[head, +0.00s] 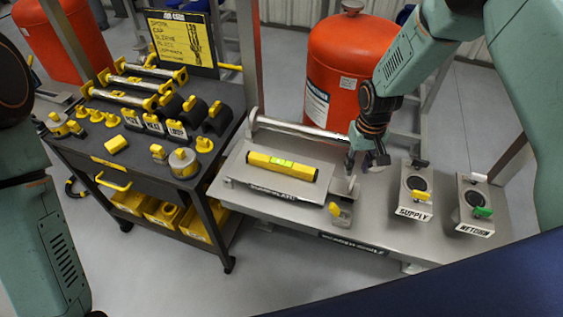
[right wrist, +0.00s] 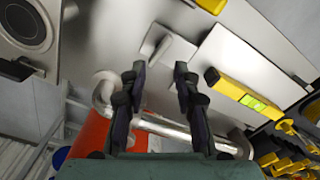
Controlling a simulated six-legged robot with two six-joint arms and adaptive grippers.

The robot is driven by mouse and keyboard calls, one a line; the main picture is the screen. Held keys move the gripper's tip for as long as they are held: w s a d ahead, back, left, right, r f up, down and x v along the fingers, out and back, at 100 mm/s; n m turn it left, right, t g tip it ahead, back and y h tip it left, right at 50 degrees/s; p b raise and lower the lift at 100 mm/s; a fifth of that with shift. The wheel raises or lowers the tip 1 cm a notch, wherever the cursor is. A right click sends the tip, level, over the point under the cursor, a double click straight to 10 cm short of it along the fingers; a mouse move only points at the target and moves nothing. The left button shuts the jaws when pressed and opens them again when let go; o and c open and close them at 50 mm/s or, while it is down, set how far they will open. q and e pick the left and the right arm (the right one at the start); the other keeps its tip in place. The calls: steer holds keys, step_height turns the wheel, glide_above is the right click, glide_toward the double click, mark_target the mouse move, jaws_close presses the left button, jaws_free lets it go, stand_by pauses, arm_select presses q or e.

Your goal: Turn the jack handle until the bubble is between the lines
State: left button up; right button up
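A yellow spirit level (head: 282,165) with a green vial lies on a raised plate on the metal bench; it also shows in the right wrist view (right wrist: 245,95). The bubble is too small to place against the lines. A yellow-gripped handle (head: 335,209), apparently the jack handle, is at the plate's front right corner; a yellow part shows at the top of the right wrist view (right wrist: 212,4). My right gripper (head: 364,160) points down, open and empty, behind the handle near a small grey bracket (right wrist: 172,48). My left gripper is outside the head view.
A silver rail (head: 300,130) runs along the bench's back edge, close to my right gripper. Supply (head: 415,188) and return (head: 474,203) valve boxes stand right. A red tank (head: 345,70) is behind. A dark tool cart (head: 130,165) stands left.

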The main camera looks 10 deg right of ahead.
steer(key=shift+w, duration=0.1)
steer(key=n, duration=0.4)
steer(key=shift+r+n+b, duration=0.3)
steer(key=shift+r+b, duration=0.05)
steer(key=shift+r, duration=0.05)
steer(key=shift+m, duration=0.4)
steer(key=s+a+f, duration=0.1)
steer(key=s, duration=0.1)
steer(key=s+a+f, duration=0.1)
steer(key=s+f, duration=0.1)
steer(key=s, duration=0.1)
steer(key=s+a+f, duration=0.1)
steer(key=s+f, duration=0.1)
steer(key=shift+s+a+f, duration=0.1)
steer(key=shift+s+a, duration=0.15)
steer(key=shift+a, duration=0.15)
steer(key=s+a+f+m, duration=0.1)
steer(key=s+a+m, duration=0.1)
steer(key=s, duration=1)
steer(key=s+a+f+m, duration=0.1)
steer(key=s+a, duration=0.1)
steer(key=s, duration=1.1)
step_height(320, 180, down, 20)
steer(key=b, duration=2)
steer(key=shift+w+a+r, duration=0.15)
steer(key=shift+w, duration=0.15)
